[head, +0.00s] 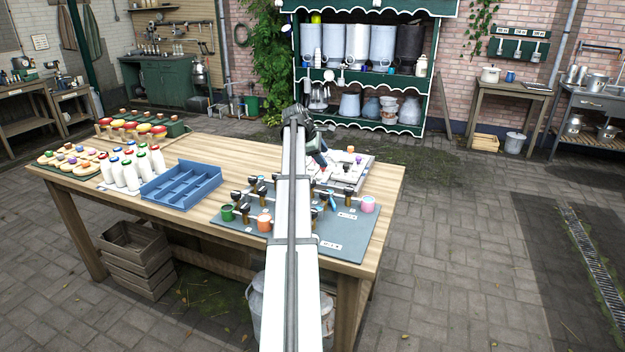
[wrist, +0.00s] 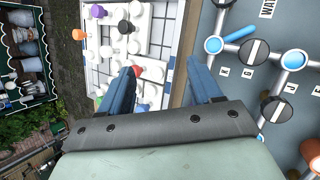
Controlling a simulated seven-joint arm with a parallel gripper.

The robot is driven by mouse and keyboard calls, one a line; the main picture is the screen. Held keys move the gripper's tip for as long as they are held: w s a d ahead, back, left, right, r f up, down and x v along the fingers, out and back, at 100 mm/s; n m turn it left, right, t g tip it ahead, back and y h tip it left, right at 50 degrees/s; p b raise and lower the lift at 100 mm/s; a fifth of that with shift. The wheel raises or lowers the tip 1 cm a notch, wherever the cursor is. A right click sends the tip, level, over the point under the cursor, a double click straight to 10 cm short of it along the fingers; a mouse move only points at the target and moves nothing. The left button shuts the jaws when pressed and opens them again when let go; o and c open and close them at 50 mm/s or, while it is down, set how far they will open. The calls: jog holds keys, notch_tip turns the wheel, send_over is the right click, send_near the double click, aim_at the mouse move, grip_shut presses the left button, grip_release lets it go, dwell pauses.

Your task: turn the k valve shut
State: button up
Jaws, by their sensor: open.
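The grey valve panel (head: 345,255) lies on the wooden table, its middle hidden behind my arm. Black valve knobs and pale pipes stand on it. In the wrist view the panel (wrist: 225,125) is at the right, with small letter tags; one tag (wrist: 224,72) looks like K. A black round valve with a white bar (wrist: 255,52) is above the tags, and a similar valve (wrist: 277,111) is lower right. I cannot tell for sure which is the k valve. My gripper (wrist: 161,72) is open and empty, with blue fingers apart, left of these valves. It touches no valve.
A white board with coloured pegs (wrist: 148,30) lies behind the panel, partly below my fingers. A blue divided tray (head: 181,186) and white bottles (head: 131,173) are to the left.

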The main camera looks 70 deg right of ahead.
jog(key=s+d+r+m+t+y, duration=0.2)
jog(key=s+d, duration=0.1)
jog(key=s, duration=0.8)
jog(key=m+t+y, duration=0.2)
jog(key=t+y, duration=0.1)
jog(key=t, duration=0.3)
send_near(313, 181)
jog(key=x, duration=0.8)
jog(key=shift+w+f, duration=0.2)
jog(key=shift+w, duration=0.25)
